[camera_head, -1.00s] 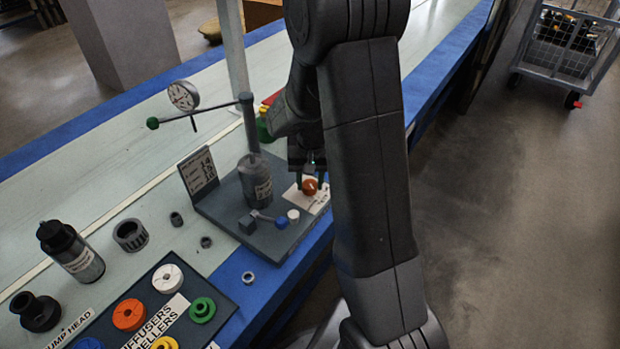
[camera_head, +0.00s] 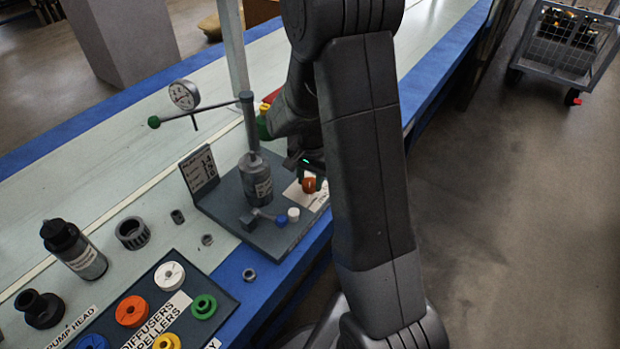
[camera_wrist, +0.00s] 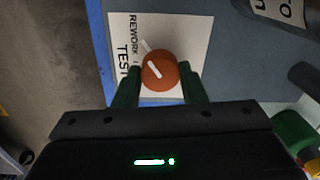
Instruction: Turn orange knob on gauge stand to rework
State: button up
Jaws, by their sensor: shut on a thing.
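The orange knob (camera_head: 309,185) sits on a white label plate at the right front corner of the gauge stand (camera_head: 232,211). In the wrist view the knob (camera_wrist: 160,71) has a white pointer line, slanting toward upper left. The white label (camera_wrist: 194,43) beside it reads REWORK and TEST; a short white mark shows above the knob. My gripper (camera_wrist: 160,88) has its two green fingers on either side of the knob and is shut on it. In the head view my gripper (camera_head: 310,172) is partly hidden by my arm.
The stand carries a post with a dial gauge (camera_head: 184,94), a grey cylinder (camera_head: 256,178) and a small blue-ended lever (camera_head: 281,221). A tray of coloured rings (camera_head: 234,313) lies at the lower left. Loose grey parts and a dark bottle (camera_head: 74,249) stand nearby.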

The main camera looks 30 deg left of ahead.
aim_at(311, 182)
jog(key=o, duration=1)
jog(key=shift+r, duration=0.1)
notch_tip(311, 182, up, 14)
jog(key=shift+d+f+p, duration=0.15)
jog(key=shift+f+p, duration=0.05)
jog(key=shift+p, duration=1)
jog(key=shift+f, duration=0.1)
notch_tip(311, 182, down, 14)
jog(key=shift+r+b, duration=0.15)
jog(key=shift+b, duration=1.05)
